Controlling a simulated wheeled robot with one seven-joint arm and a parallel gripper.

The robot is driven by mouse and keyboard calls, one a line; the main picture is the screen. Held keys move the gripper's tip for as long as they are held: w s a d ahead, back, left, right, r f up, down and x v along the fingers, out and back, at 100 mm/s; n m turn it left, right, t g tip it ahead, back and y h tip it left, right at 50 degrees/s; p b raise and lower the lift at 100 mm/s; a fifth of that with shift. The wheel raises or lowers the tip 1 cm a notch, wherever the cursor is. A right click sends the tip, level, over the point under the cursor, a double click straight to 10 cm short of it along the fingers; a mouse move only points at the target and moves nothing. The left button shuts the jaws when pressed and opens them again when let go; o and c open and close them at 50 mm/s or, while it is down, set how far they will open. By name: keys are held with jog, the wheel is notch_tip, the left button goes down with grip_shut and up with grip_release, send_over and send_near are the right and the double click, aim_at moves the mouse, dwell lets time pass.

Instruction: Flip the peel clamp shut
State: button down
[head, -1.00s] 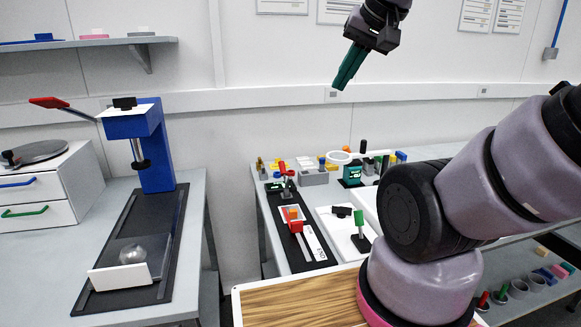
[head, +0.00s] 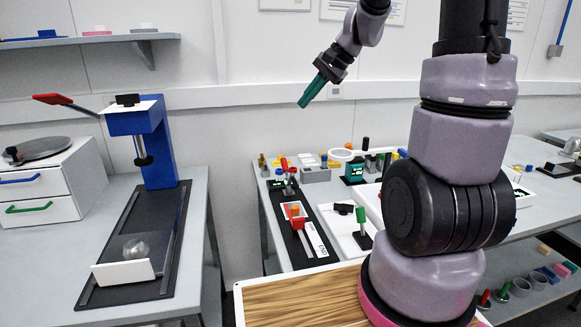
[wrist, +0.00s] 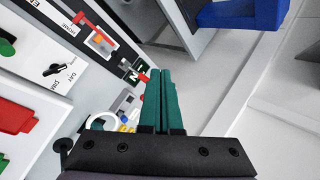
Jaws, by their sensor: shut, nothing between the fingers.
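A small black base with an upright red-tipped handle (head: 286,170), which looks like the peel clamp, stands at the far end of a narrow black rail (head: 303,232) on the middle bench. In the wrist view a red handle (wrist: 145,76) shows just left of my fingertips, partly hidden. I cannot tell from its angle how far the clamp is open. A red sled with an orange block (head: 295,216) sits nearer on the same rail. My gripper (head: 304,103) is shut and empty, its teal fingers pointing down-left, high above the bench. Its shut fingers (wrist: 160,72) also show in the wrist view.
A blue press (head: 157,145) with a red lever stands on the left bench. A white panel with a green-handled switch (head: 362,222) lies right of the rail. A white ring (head: 341,155) and small parts crowd the back. Air around my gripper is clear.

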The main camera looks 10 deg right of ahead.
jog(key=w+d+f+m+y, duration=0.1)
jog(key=w+d+f+m, duration=0.2)
jog(key=w+f, duration=0.4)
jog(key=w+d+f+m+t+y, duration=0.1)
jog(key=w+d+f+m, duration=0.2)
jog(key=w+f, duration=0.4)
notch_tip(320, 180, down, 8)
jog(key=shift+w+d+f+m, duration=0.1)
jog(key=shift+w+d+m, duration=0.15)
jog(key=shift+w+m, duration=0.05)
jog(key=x, duration=0.9)
jog(key=shift+w+a+f, duration=0.15)
jog(key=shift+a+f, duration=0.1)
jog(key=shift+a, duration=0.15)
jog(key=shift+w, duration=0.1)
